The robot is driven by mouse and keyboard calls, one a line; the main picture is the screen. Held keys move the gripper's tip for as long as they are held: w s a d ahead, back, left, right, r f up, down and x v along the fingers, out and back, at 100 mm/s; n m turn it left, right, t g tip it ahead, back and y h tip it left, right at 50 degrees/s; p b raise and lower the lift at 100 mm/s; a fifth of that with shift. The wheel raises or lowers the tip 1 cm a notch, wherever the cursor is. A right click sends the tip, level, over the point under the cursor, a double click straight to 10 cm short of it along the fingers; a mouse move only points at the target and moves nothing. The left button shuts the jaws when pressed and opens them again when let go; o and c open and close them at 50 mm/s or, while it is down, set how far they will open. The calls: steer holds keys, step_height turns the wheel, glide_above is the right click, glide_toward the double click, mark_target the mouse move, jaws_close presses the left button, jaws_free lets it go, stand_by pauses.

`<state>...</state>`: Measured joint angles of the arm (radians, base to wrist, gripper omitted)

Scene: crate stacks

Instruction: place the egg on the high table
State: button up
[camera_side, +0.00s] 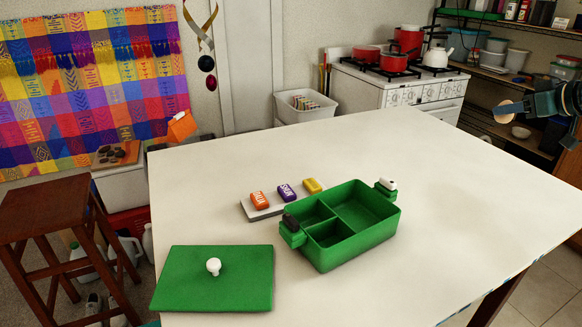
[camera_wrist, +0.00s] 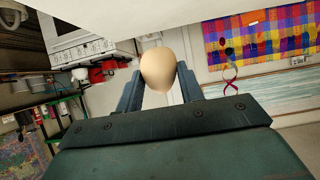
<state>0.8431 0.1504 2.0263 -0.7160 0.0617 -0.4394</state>
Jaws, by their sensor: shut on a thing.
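My gripper (camera_side: 527,105) is at the right edge of the side view, shut on a pale beige egg (camera_side: 507,109). In the wrist view the egg (camera_wrist: 158,69) sits between the two dark fingers and sticks out past their tips. The egg is held in the air, apart from any surface. The large white-topped table (camera_side: 440,145) fills the middle of the side view. My gripper appears near its far right side; how far above or beyond the edge I cannot tell.
On the table are a green compartment crate (camera_side: 345,258), a green lid (camera_side: 214,290) with a white knob, and a small slab (camera_side: 260,214) with orange, purple and yellow blocks. The table's right part is bare. A stove (camera_side: 400,95), shelves (camera_side: 490,75) and a brown stool (camera_side: 45,195) stand around.

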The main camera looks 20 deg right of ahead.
steer(key=shift+r, duration=0.15)
stand_by(0.5)
steer(key=shift+w+a, duration=0.25)
steer(key=shift+w, duration=0.25)
steer(key=w+a+f+n+g+y, duration=0.15)
steer(key=w+a+n+y, duration=0.25)
steer(key=w+a, duration=0.8)
steer(key=w+a+f+n+g+y, duration=0.1)
steer(key=w+a+f+n+y, duration=0.15)
steer(key=w+a, duration=0.95)
steer(key=shift+s+a+f+n+g+y, duration=1.05)
steer(key=shift+a+f, duration=0.7)
steer(key=shift+a, duration=5.2)
steer(key=shift+s+a+f+n+g+y, duration=0.7)
steer(key=shift+a+f+n, duration=0.9)
steer(key=shift+a, duration=5.3)
steer(key=shift+s+a+f+n+g+y, duration=0.85)
steer(key=shift+a+f, duration=1.05)
steer(key=shift+a, duration=5.05)
steer(key=shift+s+f, duration=0.1)
steer(key=shift+s, duration=0.1)
